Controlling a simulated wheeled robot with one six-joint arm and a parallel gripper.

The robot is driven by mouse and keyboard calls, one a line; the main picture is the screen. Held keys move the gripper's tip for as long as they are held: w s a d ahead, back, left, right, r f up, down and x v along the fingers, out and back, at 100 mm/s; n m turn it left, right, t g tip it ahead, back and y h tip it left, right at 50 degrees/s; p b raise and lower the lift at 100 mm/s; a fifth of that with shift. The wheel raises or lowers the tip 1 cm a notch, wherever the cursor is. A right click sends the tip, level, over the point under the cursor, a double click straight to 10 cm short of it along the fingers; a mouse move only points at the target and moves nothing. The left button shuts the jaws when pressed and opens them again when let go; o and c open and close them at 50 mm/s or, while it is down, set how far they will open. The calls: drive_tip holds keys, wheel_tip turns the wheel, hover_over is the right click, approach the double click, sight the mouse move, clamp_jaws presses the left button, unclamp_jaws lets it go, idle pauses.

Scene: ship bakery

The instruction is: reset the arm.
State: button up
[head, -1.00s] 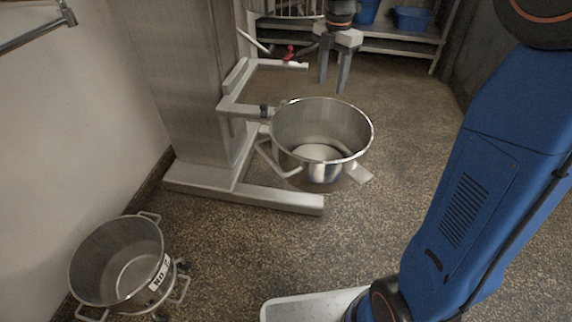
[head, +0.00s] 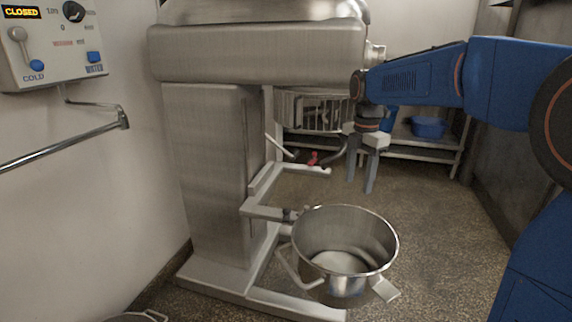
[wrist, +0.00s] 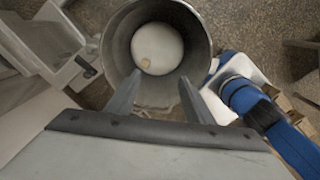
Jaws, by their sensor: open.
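My gripper (head: 361,172) is open and empty, pointing down in the head view. It is in the air above and behind the steel mixer bowl (head: 302,240), to the right of the mixer column. In the wrist view my two fingers (wrist: 155,98) reach toward the bowl from above (wrist: 119,40), apart from each other. A small tan round spot shows on the bowl's floor in that view; I cannot tell what it is. My blue arm comes in from the right.
The mixer (head: 215,170) stands left of my gripper, its head (head: 250,55) and wire guard (head: 315,111) close by. A wall panel (head: 55,45) and towel rail (head: 70,143) are at left. A shelf with a blue tub (head: 428,128) is behind. Floor at right is clear.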

drive_tip(key=s+d+f+m+t, duration=0.1)
drive_tip(key=s+d+m, duration=0.1)
drive_tip(key=s+m, duration=0.55)
drive_tip(key=s+d+m+t, duration=0.15)
drive_tip(key=s+m, duration=0.35)
drive_tip(key=s, duration=0.6)
drive_tip(key=s+d+f+m+t, duration=0.1)
drive_tip(key=s+f+m, duration=0.3)
drive_tip(key=s, duration=0.3)
drive_tip(key=s+d+f+m+t, duration=0.1)
drive_tip(key=s+d+f+m, duration=0.1)
drive_tip(key=s+f+m, duration=0.2)
drive_tip(key=s+m, duration=0.2)
drive_tip(key=m, duration=0.1)
drive_tip(key=shift+s+f, duration=0.35)
drive_tip(key=shift+s, duration=0.05)
